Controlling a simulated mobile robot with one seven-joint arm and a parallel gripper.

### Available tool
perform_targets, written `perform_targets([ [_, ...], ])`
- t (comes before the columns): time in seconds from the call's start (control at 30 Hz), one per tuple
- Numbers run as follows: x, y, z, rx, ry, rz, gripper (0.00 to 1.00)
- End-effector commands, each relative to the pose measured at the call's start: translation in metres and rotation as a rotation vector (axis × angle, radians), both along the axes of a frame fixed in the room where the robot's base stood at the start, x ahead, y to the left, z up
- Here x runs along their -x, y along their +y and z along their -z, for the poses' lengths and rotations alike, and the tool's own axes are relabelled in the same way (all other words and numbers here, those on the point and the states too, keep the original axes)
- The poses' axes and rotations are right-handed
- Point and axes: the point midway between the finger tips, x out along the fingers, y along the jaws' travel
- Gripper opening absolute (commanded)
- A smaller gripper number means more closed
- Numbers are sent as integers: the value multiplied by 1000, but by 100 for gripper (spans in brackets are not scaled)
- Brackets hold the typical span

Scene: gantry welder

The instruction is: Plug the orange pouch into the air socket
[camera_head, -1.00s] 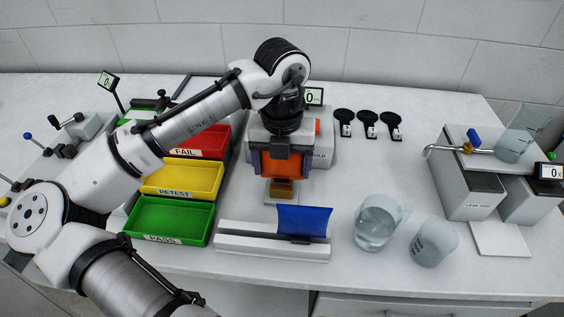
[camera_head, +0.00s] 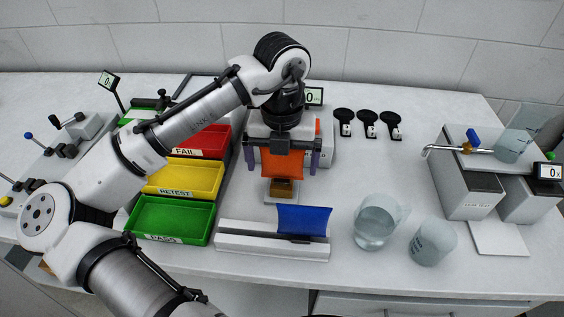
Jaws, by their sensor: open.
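The orange pouch (camera_head: 283,165) stands upright at the front of a white machine (camera_head: 324,150), above a small brown block on a pale base (camera_head: 281,189). My gripper (camera_head: 283,170) points down over the pouch. Its two purple fingers are spread wide, one to the left and one to the right of the pouch, with a gap on each side. The air socket cannot be made out; my gripper and the pouch cover much of the machine's front. I cannot tell whether the pouch's lower edge is seated in anything.
Red, yellow and green trays (camera_head: 160,240) stand left. A leak test station (camera_head: 470,190) is far right.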

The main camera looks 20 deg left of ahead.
Motion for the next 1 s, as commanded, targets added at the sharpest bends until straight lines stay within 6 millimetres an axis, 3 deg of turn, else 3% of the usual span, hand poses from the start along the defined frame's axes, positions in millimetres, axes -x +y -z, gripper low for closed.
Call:
perform_targets([
  [0.5, 0, 0, -108, -3, 0, 0, 100],
  [0.7, 0, 0, -127, -1, 0, 0, 100],
  [1.0, 0, 0, -129, 0, 1, 1, 100],
])
